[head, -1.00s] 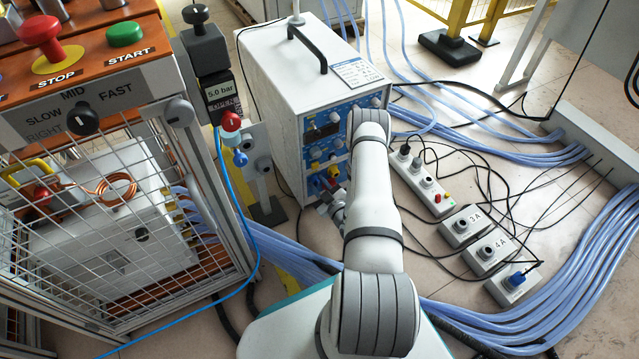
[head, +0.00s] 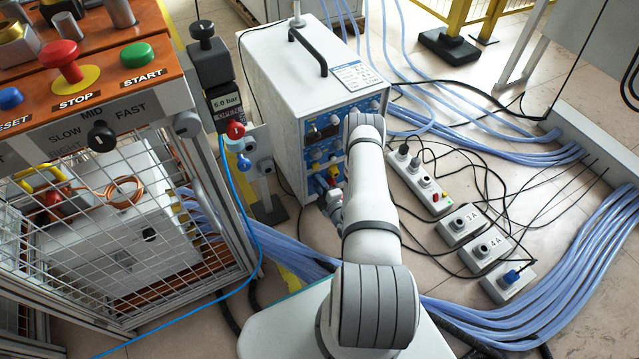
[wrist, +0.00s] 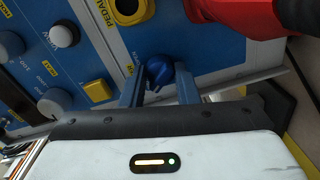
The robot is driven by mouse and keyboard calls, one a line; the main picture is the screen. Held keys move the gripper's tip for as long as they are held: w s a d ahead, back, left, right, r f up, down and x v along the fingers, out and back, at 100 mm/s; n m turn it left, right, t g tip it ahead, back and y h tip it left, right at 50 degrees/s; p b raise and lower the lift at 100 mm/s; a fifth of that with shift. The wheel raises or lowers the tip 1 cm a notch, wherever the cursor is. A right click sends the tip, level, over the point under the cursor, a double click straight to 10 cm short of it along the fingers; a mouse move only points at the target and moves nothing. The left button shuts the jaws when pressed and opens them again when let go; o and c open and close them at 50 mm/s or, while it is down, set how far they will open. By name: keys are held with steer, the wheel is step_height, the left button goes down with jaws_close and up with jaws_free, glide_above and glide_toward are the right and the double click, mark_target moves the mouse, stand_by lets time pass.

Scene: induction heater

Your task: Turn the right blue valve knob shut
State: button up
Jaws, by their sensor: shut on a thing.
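In the wrist view a round dark blue knob (wrist: 158,72) sits on the blue panel near its lower edge. My gripper (wrist: 159,88) has one finger on each side of it and is shut on it. The knob's lower part lies between the fingers. In the head view my gripper (head: 332,200) is low at the front of the white cabinet (head: 270,85). My arm and gripper hide the knob there. I cannot tell from the knob's face how far it is turned.
In the wrist view a yellow square button (wrist: 97,90) and a yellow PEDAL part (wrist: 128,10) are near the knob. A large red part (wrist: 235,18) is at upper right. A caged rig (head: 130,220) stands left; cables (head: 540,270) and socket boxes (head: 483,250) lie right.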

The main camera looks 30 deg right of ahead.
steer(key=shift+n, duration=0.5)
steer(key=o, duration=1)
steer(key=shift+s, duration=0.15)
